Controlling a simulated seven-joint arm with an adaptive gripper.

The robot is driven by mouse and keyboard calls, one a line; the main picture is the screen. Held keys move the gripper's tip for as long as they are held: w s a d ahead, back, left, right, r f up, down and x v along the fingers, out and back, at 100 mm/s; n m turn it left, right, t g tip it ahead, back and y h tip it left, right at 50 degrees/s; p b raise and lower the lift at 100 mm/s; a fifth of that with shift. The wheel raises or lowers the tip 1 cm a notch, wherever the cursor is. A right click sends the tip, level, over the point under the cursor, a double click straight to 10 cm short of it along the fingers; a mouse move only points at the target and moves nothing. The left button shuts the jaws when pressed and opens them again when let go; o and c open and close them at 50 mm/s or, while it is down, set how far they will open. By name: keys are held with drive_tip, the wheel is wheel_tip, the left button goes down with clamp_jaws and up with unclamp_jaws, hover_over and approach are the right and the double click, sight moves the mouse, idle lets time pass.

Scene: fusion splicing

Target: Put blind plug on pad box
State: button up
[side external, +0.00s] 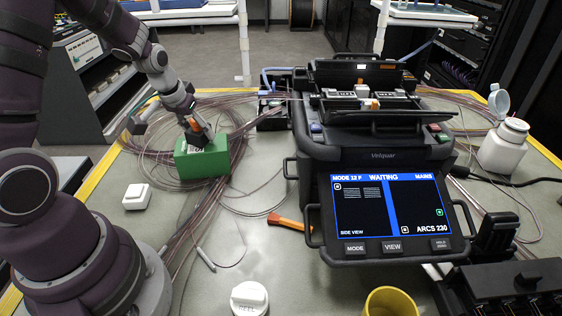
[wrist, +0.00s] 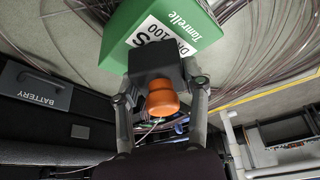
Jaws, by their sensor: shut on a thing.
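The pad box, a green box with a white label (side external: 202,163), stands on the bench left of the splicer, among coiled fibres. It also shows at the top of the wrist view (wrist: 192,22). My gripper (side external: 192,128) is over the box's top. In the wrist view my gripper (wrist: 160,88) is shut on the blind plug (wrist: 163,98), a black block with a round orange end. The plug overlaps the box's near edge in that view. In the side view the orange part (side external: 195,126) is just above the box; I cannot tell whether the plug touches it.
The splicer (side external: 372,140), its screen lit, fills the middle of the bench. A small white box (side external: 137,196), an orange-handled tool (side external: 287,220), a white cap (side external: 249,298) and a yellow cup (side external: 390,302) are nearer. A white bottle (side external: 503,146) stands right. Loose fibres surround the green box.

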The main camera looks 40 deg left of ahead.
drive_tip(key=shift+f, duration=0.25)
drive_tip(key=shift+f, duration=0.1)
drive_tip(key=o, duration=1.2)
drive_tip(key=shift+c, duration=0.2)
drive_tip(key=v, duration=1.2)
drive_tip(key=s+d+r+m+t+h, duration=0.1)
drive_tip(key=s+d+m, duration=0.3)
drive_tip(key=d, duration=1)
drive_tip(key=s+r, duration=0.1)
drive_tip(key=s, duration=0.1)
drive_tip(key=shift+s+r+t+h, duration=0.2)
drive_tip(key=shift+s+t+h, duration=0.1)
drive_tip(key=shift+s+h, duration=0.1)
drive_tip(key=shift+w, duration=0.1)
